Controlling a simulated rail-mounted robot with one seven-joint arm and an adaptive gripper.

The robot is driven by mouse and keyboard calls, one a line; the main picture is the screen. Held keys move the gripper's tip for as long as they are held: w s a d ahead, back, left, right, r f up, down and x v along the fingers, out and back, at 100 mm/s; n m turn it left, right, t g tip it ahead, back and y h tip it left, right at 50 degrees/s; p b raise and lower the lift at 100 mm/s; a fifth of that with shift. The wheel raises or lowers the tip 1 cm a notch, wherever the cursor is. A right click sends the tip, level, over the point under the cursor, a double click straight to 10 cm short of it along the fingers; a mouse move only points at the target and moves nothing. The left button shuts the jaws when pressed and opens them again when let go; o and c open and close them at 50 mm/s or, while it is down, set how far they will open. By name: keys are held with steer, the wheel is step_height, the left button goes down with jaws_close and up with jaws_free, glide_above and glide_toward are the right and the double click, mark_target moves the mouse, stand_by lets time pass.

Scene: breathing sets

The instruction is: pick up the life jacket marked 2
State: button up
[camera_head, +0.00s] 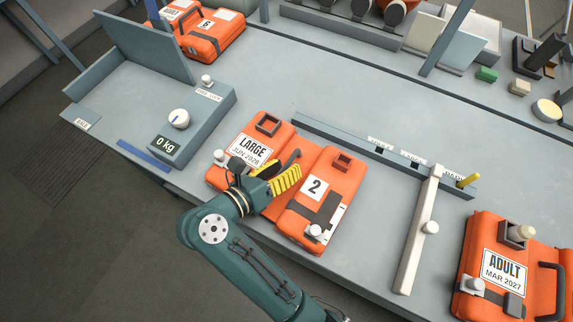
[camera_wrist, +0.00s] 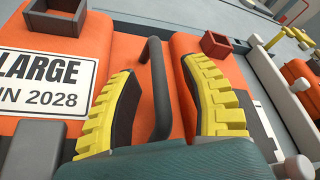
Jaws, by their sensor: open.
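The life jacket marked 2 (camera_head: 322,192) is orange and lies flat on the grey bench. Its left half carries a "LARGE JUN 2028" label, which also shows on the jacket in the wrist view (camera_wrist: 28,115). A dark carry handle (camera_wrist: 158,95) stands at the middle of the jacket; its end shows in the head view (camera_head: 293,157). My gripper (camera_head: 285,178) is over the middle of the jacket. In the wrist view my gripper (camera_wrist: 160,65) is open, with yellow ribbed fingers on either side of the handle and gaps to it. The arm hides part of the jacket's left half.
An "ADULT MAR 2027" jacket (camera_head: 503,262) lies at right, and a jacket marked 6 (camera_head: 215,37) at top left. A scale reading 0 kg (camera_head: 205,112) stands left. A grey rail (camera_head: 350,143) runs behind the jacket, and a pale bar (camera_head: 418,235) lies to its right.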

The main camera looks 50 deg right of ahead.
jaws_close()
steer(key=shift+r, duration=0.15)
